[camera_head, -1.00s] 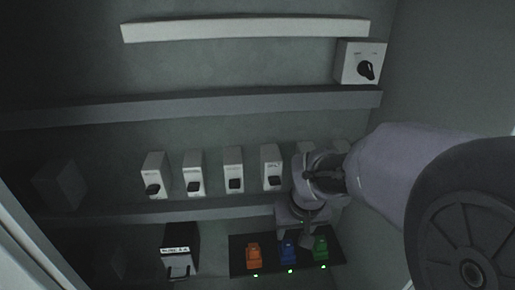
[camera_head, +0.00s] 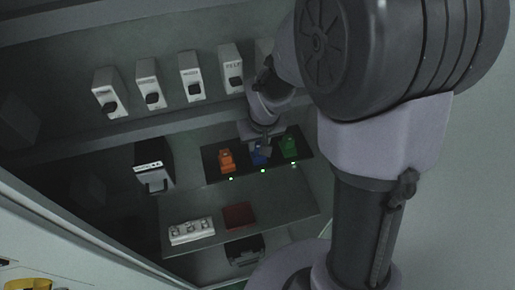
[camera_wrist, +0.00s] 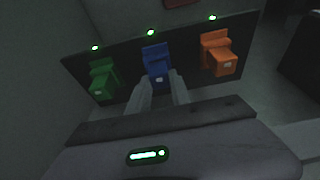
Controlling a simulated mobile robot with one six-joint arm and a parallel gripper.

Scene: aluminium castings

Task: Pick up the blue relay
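The blue relay (camera_head: 258,158) sits upright on a dark panel (camera_head: 212,171), between an orange relay (camera_head: 226,160) and a green relay (camera_head: 288,146). My gripper (camera_head: 264,143) is over the blue relay in the head view and hides part of it. In the wrist view, the blue relay (camera_wrist: 156,57) is in the middle, just beyond my gripper (camera_wrist: 161,78). The fingers are open, with their tips at either side of the relay's near end. Whether they touch it I cannot tell. The green relay (camera_wrist: 102,76) and orange relay (camera_wrist: 217,50) stand clear on either side.
Green lights (camera_head: 263,170) lie along the panel's edge. Below are a white block (camera_head: 191,231), a red block (camera_head: 239,215) and a black case (camera_head: 244,251). White switch boxes (camera_head: 149,84) line the rail above.

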